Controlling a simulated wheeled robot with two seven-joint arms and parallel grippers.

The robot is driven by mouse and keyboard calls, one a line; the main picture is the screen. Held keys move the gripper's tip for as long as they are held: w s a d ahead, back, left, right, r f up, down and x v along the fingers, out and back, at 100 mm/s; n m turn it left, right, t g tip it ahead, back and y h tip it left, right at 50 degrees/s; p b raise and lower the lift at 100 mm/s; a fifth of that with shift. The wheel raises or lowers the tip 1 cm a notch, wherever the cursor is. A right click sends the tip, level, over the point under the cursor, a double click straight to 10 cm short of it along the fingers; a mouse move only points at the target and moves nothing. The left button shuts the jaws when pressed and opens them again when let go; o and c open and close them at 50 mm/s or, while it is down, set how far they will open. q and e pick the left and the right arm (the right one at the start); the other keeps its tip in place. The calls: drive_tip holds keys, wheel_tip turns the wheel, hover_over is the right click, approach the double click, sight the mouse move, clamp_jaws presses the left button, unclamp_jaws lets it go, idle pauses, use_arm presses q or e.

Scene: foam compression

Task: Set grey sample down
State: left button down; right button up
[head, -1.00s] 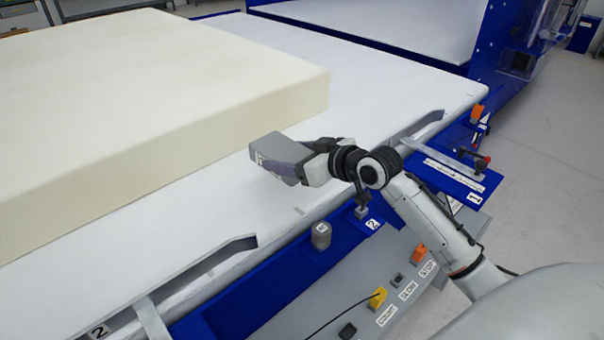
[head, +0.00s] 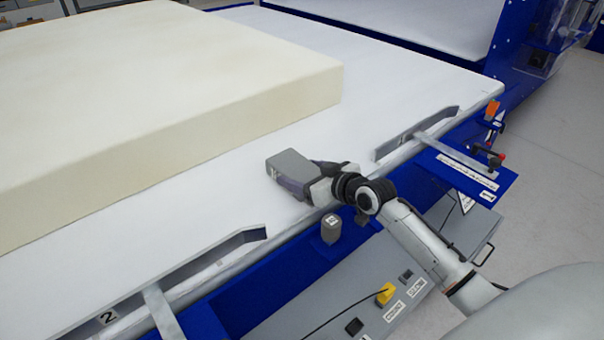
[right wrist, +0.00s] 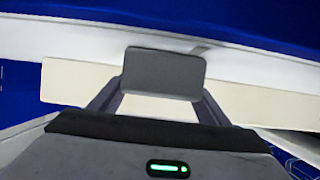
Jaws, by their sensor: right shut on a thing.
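The grey sample (head: 290,166) is a small grey block in the head view, between the fingers of my right gripper (head: 296,184). My right gripper is shut on it, over the white table top (head: 400,90) near its front edge. I cannot tell whether the block touches the surface. In the right wrist view the grey sample (right wrist: 163,74) sits across both dark fingertips. My left gripper is not in view.
A large cream foam block (head: 180,80) lies on the table to the left of the gripper. Grey angled guides (head: 415,132) stand along the front edge. A grey weight-like cylinder (head: 331,228) stands on the blue ledge. Bare white surface lies around the sample.

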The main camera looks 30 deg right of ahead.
drive_tip(key=o, duration=1.1)
drive_tip(key=shift+c, duration=0.2)
